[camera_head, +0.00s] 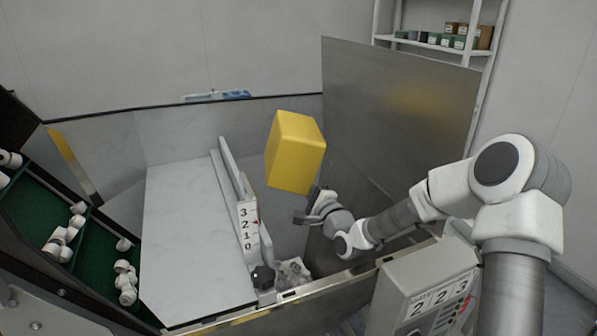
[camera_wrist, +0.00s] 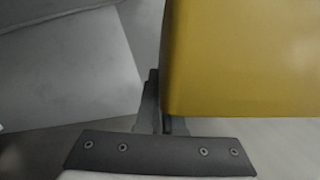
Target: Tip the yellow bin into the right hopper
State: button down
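The yellow bin (camera_head: 295,152) is in the air near the middle of the head view, tilted, with its smooth outer faces showing. Its opening and contents are hidden. My gripper (camera_head: 322,200) is at its lower right edge. In the wrist view the bin (camera_wrist: 245,55) fills the upper right, and the dark fingers (camera_wrist: 160,105) are close together at its edge, apparently shut on it. Below the bin is a narrow bay right of the white divider, with clear or whitish small pieces (camera_head: 292,272) at its near end. I take this bay for the right hopper, but cannot be sure.
A tall metal panel (camera_head: 400,115) stands close behind and right of the bin. The white divider (camera_head: 240,205) carries a 3-2-1-0 scale. A grey counter box (camera_head: 425,285) stands in front. Green-lined trays (camera_head: 90,255) with white caps are at left. The pale sloping surface (camera_head: 190,225) is bare.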

aim_at(307, 131)
jog(key=shift+r+n+g+p, duration=0.25)
jog(key=shift+n+g+p, duration=0.05)
jog(key=shift+n+p, duration=0.6)
jog(key=shift+r+n, duration=0.1)
jog(key=shift+n, duration=0.2)
notch_tip(307, 131, up, 6)
jog(key=n+g+h+p, duration=0.1)
jog(key=n+p, duration=0.2)
jog(key=n+g+h+p, duration=0.1)
jog(key=n+p, duration=0.2)
jog(key=n, duration=0.1)
jog(key=shift+d+g+p, duration=0.15)
jog(key=shift+g+p, duration=0.15)
jog(key=shift+p, duration=0.05)
jog(key=shift+n+h+b, duration=0.4)
jog(key=shift+n+b, duration=0.05)
jog(key=shift+n, duration=0.25)
jog(key=r+n+h+b, duration=0.1)
jog(key=n+b, duration=0.1)
jog(key=r+n+h+b, duration=0.1)
jog(key=r+n+b, duration=0.1)
jog(key=r+n+h+b, duration=0.1)
jog(key=r+h+b, duration=0.1)
jog(key=b, duration=0.1)
jog(key=shift+d+r+n, duration=0.25)
jog(key=shift+d+n, duration=0.05)
jog(key=shift+n, duration=0.1)
jog(key=shift+d+r+n+p, duration=0.1)
jog(key=shift+r+n+p, duration=0.2)
jog(key=shift+r, duration=0.1)
